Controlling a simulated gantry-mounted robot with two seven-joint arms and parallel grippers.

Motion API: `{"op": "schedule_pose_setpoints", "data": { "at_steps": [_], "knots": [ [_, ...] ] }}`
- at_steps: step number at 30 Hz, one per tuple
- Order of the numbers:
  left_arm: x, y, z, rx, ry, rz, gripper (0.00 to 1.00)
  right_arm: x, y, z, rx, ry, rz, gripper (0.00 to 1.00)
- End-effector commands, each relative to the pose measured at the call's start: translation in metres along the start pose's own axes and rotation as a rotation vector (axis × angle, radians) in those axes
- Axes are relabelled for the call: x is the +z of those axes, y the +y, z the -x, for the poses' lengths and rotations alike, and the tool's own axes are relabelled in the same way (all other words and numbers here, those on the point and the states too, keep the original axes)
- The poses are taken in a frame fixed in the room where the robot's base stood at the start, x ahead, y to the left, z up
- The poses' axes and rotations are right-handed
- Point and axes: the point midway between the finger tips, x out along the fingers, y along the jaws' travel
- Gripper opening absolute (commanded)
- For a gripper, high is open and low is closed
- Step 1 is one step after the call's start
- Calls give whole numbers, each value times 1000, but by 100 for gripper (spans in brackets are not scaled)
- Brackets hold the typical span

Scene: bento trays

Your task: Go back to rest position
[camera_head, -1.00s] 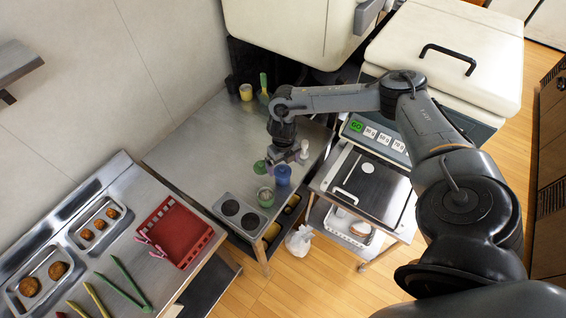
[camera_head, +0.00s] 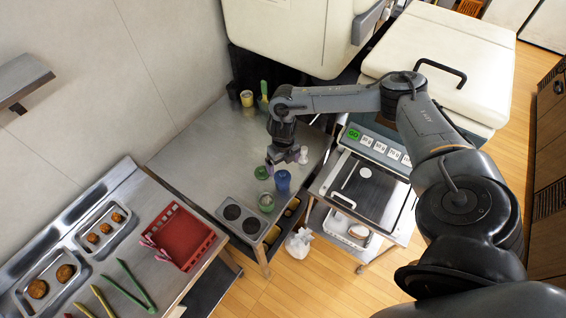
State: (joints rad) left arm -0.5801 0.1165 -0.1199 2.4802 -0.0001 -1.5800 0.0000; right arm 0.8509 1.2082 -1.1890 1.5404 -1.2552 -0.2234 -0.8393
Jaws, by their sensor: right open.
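My right arm comes in from the lower right and reaches over the steel table (camera_head: 205,135). My right gripper (camera_head: 270,165) is small in view, pointing down above the table beside a blue cup (camera_head: 282,182) and a green lid-like item (camera_head: 262,172). It appears apart from them and holds nothing that I can see. Its fingers are partly hidden by the wrist. My left gripper is not in view.
A red basket (camera_head: 183,238) and trays of food (camera_head: 103,228) are on the left counter. A two-ring unit (camera_head: 241,218) sits at the table's front edge. A machine with a GO button (camera_head: 353,134) stands to the right.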

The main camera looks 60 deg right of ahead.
Motion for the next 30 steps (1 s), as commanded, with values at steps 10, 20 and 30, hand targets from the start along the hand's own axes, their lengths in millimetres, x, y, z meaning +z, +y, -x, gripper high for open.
{"op": "schedule_pose_setpoints", "data": {
  "at_steps": [10, 20, 30],
  "knots": [
    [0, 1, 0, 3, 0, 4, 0, 0, 0, 0, 0, 0, 0, 43],
    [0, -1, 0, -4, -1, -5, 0, 0, 0, 0, 0, 0, 0, 0],
    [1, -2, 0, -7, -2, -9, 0, 0, 0, 0, 0, 0, 0, 0]
  ]
}}
